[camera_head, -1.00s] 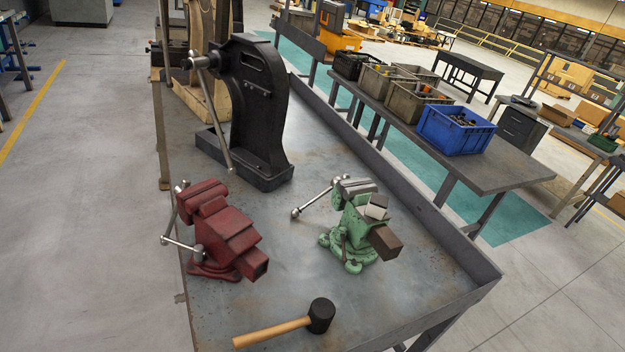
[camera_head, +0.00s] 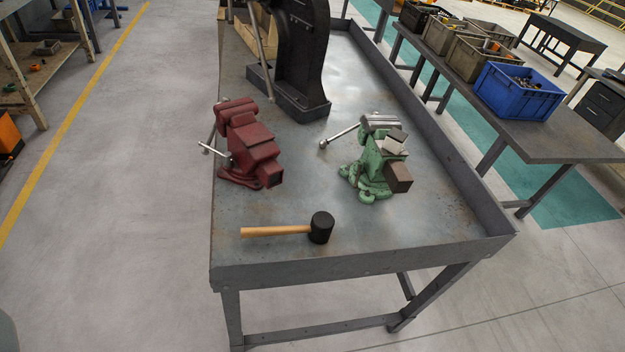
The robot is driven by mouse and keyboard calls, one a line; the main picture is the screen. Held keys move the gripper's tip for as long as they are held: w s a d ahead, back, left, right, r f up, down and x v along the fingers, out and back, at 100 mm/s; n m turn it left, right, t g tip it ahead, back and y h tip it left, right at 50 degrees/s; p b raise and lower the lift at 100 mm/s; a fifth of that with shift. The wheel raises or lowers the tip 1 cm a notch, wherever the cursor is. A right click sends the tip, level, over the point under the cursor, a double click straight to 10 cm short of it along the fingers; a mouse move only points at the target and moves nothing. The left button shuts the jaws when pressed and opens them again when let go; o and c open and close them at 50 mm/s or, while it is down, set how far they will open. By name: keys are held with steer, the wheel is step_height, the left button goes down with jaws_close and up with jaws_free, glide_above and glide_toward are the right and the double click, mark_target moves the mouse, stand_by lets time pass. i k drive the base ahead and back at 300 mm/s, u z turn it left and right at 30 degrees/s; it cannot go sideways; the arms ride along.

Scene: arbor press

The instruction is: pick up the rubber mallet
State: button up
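The rubber mallet (camera_head: 296,230) lies on the near end of the grey metal workbench (camera_head: 400,228). Its black head (camera_head: 321,227) is on the right and its light wooden handle (camera_head: 272,231) points left. Nothing touches or covers it. My gripper does not show in this view, so its opening and its distance from the mallet cannot be seen.
A red vise (camera_head: 248,145) stands behind the mallet, to the left. A green vise (camera_head: 378,160) stands behind it to the right. The black arbor press (camera_head: 302,60) is farther back. The bench has a raised rim (camera_head: 365,262). Open floor (camera_head: 110,200) lies to the left.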

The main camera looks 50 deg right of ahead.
mark_target(320, 228)
steer(key=z, duration=0.2)
steer(key=i, duration=0.85)
steer(key=u, duration=0.1)
